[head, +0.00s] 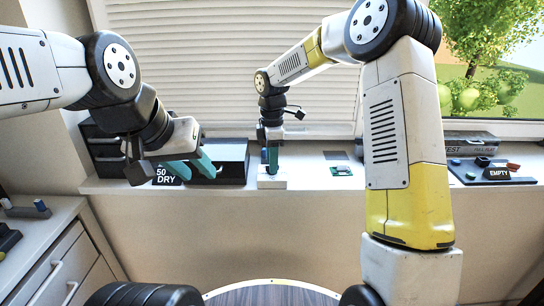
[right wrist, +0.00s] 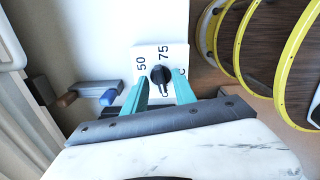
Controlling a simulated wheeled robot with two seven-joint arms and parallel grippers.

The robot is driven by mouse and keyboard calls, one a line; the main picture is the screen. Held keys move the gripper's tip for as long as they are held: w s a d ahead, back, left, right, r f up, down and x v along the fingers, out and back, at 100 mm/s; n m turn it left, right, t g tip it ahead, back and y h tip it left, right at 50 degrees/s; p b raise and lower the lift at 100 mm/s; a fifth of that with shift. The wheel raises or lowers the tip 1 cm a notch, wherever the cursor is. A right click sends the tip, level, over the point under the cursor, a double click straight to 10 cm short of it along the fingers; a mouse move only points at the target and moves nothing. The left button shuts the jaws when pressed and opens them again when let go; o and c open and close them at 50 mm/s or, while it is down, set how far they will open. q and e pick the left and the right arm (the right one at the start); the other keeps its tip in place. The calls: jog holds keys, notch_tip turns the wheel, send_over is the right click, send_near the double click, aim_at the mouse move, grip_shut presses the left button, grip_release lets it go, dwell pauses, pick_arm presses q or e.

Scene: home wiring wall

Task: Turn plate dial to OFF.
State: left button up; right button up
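The plate dial is a black knob (right wrist: 158,74) on a white plate (right wrist: 150,56) in the right wrist view. The numbers 50 and 75 show beside the knob, and other lettering is partly hidden. I cannot tell for certain which mark the knob points to. My right gripper (right wrist: 161,82) is open, with one teal finger on each side of the knob; contact is unclear. In the head view my right gripper (head: 270,160) is above a small white block (head: 272,182) on the sill. My left gripper (head: 190,168) is at the left with its teal fingers apart and empty.
A black box (head: 232,152) and a "50 DRY" sign (head: 168,177) are near my left gripper. A green circuit board (head: 341,171) lies right of the white block. A dark tray (head: 462,177) with an "EMPTY" sign (head: 497,173) is at the far right. Drawers (head: 62,262) stand at left.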

jog(key=shift+r, duration=0.1)
notch_tip(320, 180, up, 7)
jog(key=shift+r, duration=0.3)
dwell(0.4)
jog(key=shift+s+d+r, duration=0.2)
jog(key=shift+d+r, duration=0.05)
jog(key=shift+r, duration=0.1)
jog(key=s+d+r+m+t, duration=0.2)
jog(key=s+d+m, duration=0.2)
jog(key=s, duration=0.5)
jog(key=s+d+r+m+t+y, duration=0.1)
jog(key=s+d+r+m+t, duration=0.1)
jog(key=s+d+m, duration=0.3)
jog(key=s+d+r+m+t+y, duration=0.1)
jog(key=s+d+m, duration=0.3)
jog(key=s+m, duration=0.6)
jog(key=s+r+t, duration=0.1)
jog(key=s, duration=0.1)
jog(key=shift+s+d+r, duration=0.3)
